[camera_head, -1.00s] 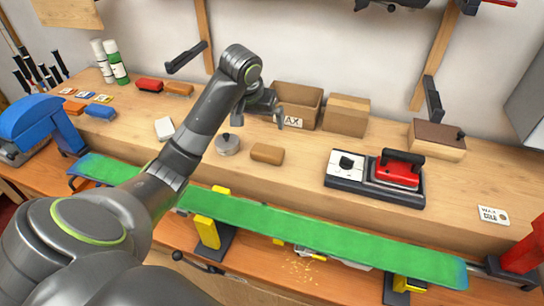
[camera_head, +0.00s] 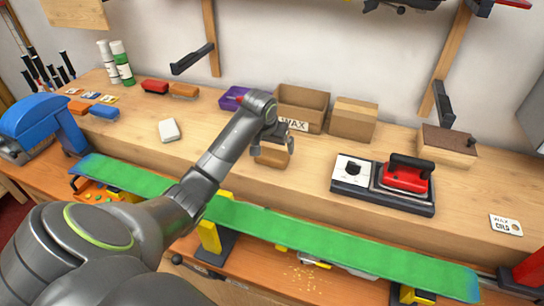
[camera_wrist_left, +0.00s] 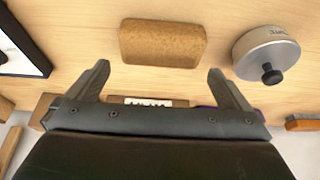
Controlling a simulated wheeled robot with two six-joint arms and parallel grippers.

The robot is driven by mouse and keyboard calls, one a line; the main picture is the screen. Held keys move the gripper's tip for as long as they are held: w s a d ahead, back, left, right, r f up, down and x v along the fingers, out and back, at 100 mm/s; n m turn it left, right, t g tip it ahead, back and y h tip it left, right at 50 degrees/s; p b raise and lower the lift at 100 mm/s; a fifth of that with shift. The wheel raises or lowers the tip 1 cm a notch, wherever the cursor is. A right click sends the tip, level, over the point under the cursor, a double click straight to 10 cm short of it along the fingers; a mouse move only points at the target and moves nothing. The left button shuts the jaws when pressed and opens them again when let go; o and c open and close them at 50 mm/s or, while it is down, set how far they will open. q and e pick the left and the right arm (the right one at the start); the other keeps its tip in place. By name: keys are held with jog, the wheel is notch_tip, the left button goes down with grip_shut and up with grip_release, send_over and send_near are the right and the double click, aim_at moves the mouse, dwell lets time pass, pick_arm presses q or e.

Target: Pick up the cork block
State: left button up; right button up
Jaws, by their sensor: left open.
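The cork block (camera_head: 272,156) is a small brown block with rounded edges on the raised wooden shelf of the bench. In the head view my left gripper (camera_head: 276,146) is over it and hides part of it. In the left wrist view the cork block (camera_wrist_left: 163,43) lies just beyond the tips of my open left gripper (camera_wrist_left: 160,75), roughly centred between them. The fingers do not touch it, and nothing is between them. My right gripper does not show.
A round metal tin with a black knob (camera_wrist_left: 267,53) stands beside the block. An open cardboard WAX box (camera_head: 301,108) and a closed box (camera_head: 352,119) stand behind. A red iron on its base (camera_head: 403,178) is to the right. A green board (camera_head: 330,243) runs along the front.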

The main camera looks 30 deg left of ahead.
aim_at(272, 153)
pick_arm(q)
jog(key=x, duration=0.1)
jog(key=p+x, duration=0.1)
jog(key=x, duration=0.2)
jog(key=shift+s+f, duration=0.2)
jog(key=shift+s, duration=0.1)
jog(key=shift+w+a+f, duration=0.1)
jog(key=shift+w+f, duration=0.15)
jog(key=shift+f, duration=0.35)
